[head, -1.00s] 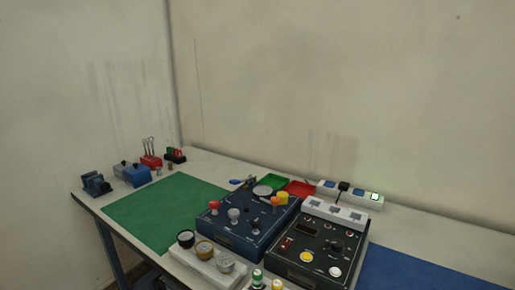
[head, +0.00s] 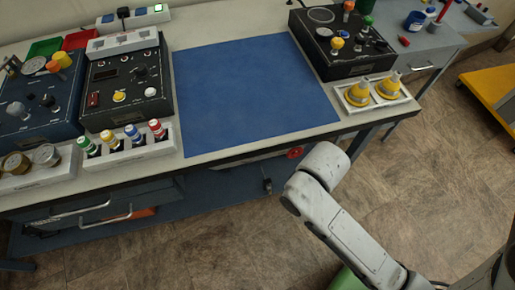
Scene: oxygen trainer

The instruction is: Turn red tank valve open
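A small red round part (head: 295,153), which looks like a valve handwheel, shows just below the front edge of the workbench, left of my arm. What it is mounted on is mostly hidden under the bench, and how far it is turned cannot be told. A green rounded body (head: 346,281), perhaps a tank, shows partly at the bottom edge behind my arm. My arm's grey links reach in from the lower right to the bench front, but my gripper is not visible.
The workbench carries a blue mat (head: 245,95) with clear space. A black control box (head: 340,45) and a white tray (head: 372,97) with yellow cones stand right of it. A rack of small bottles (head: 125,150) stands left. A yellow platform (head: 490,85) is far right. Floor in front is open.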

